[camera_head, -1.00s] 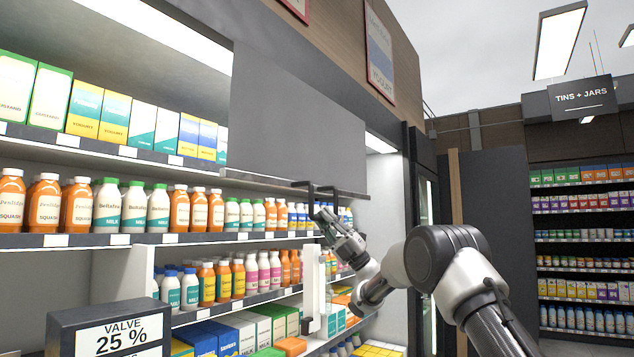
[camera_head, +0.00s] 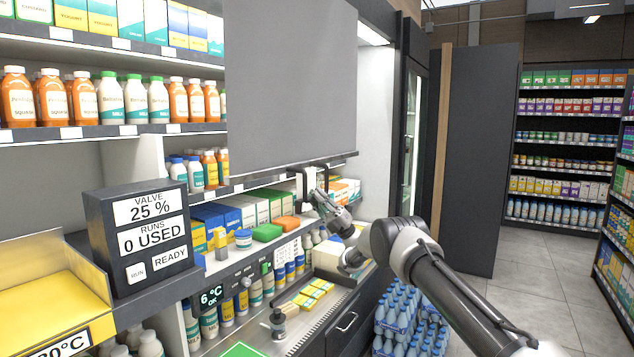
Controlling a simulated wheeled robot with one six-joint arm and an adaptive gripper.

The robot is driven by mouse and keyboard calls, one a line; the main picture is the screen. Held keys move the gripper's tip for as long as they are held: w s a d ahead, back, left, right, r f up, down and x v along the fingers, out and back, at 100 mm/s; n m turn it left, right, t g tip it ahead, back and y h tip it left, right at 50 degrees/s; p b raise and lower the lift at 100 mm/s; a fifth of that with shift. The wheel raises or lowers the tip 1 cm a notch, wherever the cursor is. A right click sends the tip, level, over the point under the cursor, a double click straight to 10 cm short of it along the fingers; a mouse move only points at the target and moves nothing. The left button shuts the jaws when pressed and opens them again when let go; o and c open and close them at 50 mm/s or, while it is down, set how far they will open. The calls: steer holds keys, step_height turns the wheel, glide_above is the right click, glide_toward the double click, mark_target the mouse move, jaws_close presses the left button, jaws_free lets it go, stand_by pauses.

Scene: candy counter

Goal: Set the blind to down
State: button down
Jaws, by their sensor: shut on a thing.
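The blind (camera_head: 290,85) is a plain grey sheet pulled down over the right part of the chilled shelves. Its bottom bar (camera_head: 290,163) hangs just above the lower shelf's boxes, with the black handle near its right end. My gripper (camera_head: 315,192) is at that handle, just under the bar, and shut on it. The fingers are small in the view, so the exact contact is hard to see. The blind hides the bottles behind it on the upper and middle shelves.
A dark display box (camera_head: 137,225) reading "VALVE 25 %" stands at left front. Boxes (camera_head: 235,210) and bottles fill the shelves below the blind. A counter strip with a yellow pack (camera_head: 312,290) and shrink-wrapped blue bottles (camera_head: 405,315) lie below. The right aisle floor (camera_head: 540,255) is clear.

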steer(key=shift+f+t, duration=0.3)
steer(key=shift+f, duration=0.4)
steer(key=c, duration=1.5)
jaws_free()
steer(key=shift+o, duration=0.2)
steer(key=shift+r, duration=0.1)
step_height(320, 180, up, 10)
